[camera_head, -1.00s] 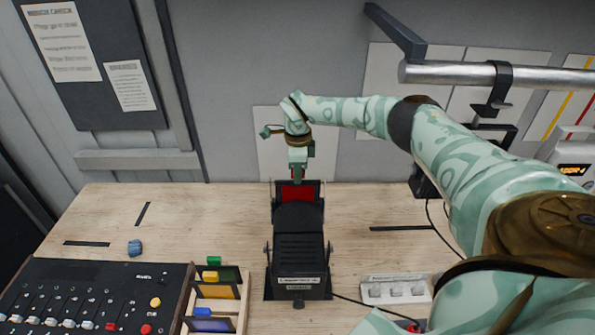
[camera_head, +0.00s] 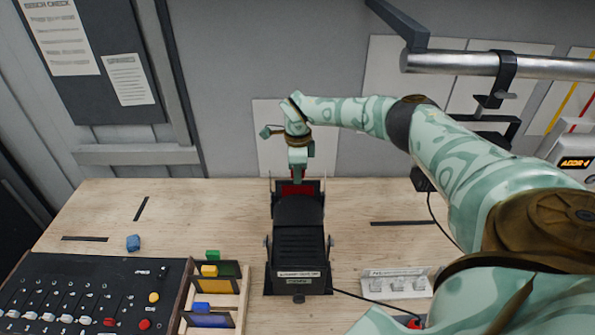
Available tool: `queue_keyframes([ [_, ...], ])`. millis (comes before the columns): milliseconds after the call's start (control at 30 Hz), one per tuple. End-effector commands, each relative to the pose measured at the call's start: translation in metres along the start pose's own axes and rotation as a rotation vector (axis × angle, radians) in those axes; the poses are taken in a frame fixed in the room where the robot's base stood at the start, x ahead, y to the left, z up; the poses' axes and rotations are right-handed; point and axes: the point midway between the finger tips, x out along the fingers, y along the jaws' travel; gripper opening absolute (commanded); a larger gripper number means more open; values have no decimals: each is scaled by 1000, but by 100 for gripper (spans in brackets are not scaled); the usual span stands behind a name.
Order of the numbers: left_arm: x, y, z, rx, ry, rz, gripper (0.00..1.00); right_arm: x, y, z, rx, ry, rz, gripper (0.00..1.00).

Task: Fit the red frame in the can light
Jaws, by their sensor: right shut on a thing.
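The can light (camera_head: 299,245) is a black fixture standing on the wooden bench in the middle of the view. The red frame (camera_head: 298,189) shows at the far end of the light, low between its upright side edges. My right gripper (camera_head: 298,173) reaches in from the right and points down there, shut on the top of the red frame. The fingertips are small and partly hidden, and I cannot tell how deep the frame sits. My left gripper is not in view.
A wooden rack (camera_head: 215,300) with several coloured frames stands left of the light, beside a black control desk (camera_head: 85,290). A blue lump (camera_head: 133,242) lies on the bench (camera_head: 190,215). A small box with buttons (camera_head: 395,284) is at right, and a cable runs from the light.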

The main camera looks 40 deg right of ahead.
Motion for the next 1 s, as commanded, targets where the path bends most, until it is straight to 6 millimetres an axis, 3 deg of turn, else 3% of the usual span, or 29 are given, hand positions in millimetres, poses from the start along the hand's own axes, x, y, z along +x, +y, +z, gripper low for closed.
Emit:
queue_keyframes([
  [1000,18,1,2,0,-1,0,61,26,0,0,0,0,1,0],
])
